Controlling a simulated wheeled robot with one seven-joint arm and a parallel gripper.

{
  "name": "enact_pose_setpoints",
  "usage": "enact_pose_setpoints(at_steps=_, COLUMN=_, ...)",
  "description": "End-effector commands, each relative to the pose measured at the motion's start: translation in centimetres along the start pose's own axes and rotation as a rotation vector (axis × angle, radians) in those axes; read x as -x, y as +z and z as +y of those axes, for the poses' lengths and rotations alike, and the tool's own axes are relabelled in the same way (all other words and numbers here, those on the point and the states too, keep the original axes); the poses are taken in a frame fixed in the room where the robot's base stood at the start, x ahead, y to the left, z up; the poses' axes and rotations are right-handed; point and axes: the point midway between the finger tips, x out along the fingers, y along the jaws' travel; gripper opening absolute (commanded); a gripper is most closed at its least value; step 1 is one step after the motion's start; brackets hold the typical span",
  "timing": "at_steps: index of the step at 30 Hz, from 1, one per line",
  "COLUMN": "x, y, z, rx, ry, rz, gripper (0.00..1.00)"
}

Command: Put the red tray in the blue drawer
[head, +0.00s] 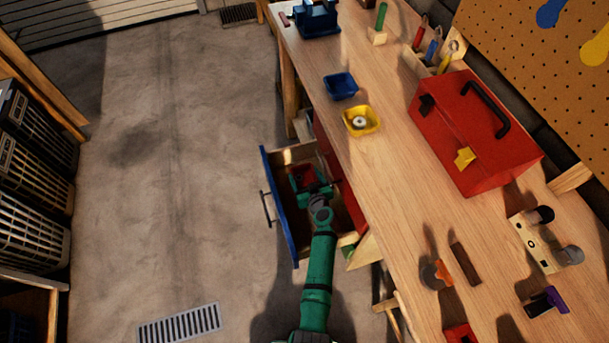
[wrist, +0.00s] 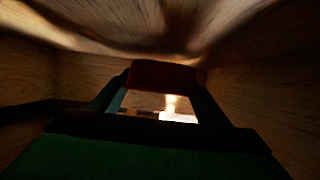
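The blue drawer (head: 276,207) is pulled out from under the workbench, with its blue front to the left and a wooden interior. My green gripper (head: 309,177) is down inside the drawer, towards its far end. The red tray (head: 304,171) is between the fingers, partly hidden by them. In the wrist view the red tray (wrist: 163,75) spans the gap between both fingertips, which touch its sides. Wooden drawer walls surround it there. I cannot tell whether the tray rests on the drawer floor.
On the workbench (head: 395,170) stand a blue tray (head: 341,86), a yellow tray (head: 361,121) holding a small round thing, and a red toolbox (head: 473,135). Black crates (head: 35,190) stand at the left. The concrete floor left of the drawer is clear.

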Motion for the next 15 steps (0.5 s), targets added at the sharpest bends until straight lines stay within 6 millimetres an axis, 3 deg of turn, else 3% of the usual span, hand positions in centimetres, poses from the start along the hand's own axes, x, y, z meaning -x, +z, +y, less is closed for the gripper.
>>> enact_pose_setpoints(at_steps=11, x=0.1, y=-0.1, z=0.1, rx=0.0, ry=0.002, rz=0.0, gripper=0.84)
enact_pose_setpoints(at_steps=15, x=0.5, y=-1.1, z=0.2, rx=0.002, ry=0.004, rz=0.002, gripper=0.84)
